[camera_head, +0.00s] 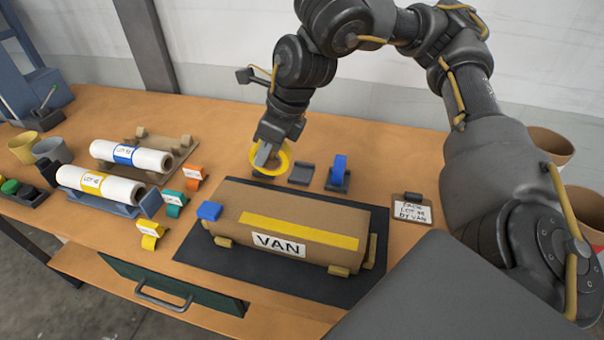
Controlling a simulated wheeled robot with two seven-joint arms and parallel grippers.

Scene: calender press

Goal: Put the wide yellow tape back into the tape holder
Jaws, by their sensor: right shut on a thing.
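The wide yellow tape (285,161) is a yellow ring held in my right gripper (266,158). The gripper reaches down from above and is shut on the ring, near the table behind the brown box; I cannot tell whether the ring touches the table. A dark grey tape holder (301,174) stands empty just right of the ring. A second holder beside it carries a blue tape (339,168) standing upright. My left gripper is not in view.
The brown VAN box (290,225), with a yellow strip on top, lies on a black mat (205,250). White rolls (132,156) on stands and small coloured tags (152,232) are on the left. A clipboard (412,208) lies right of the mat. Pots stand at the far right.

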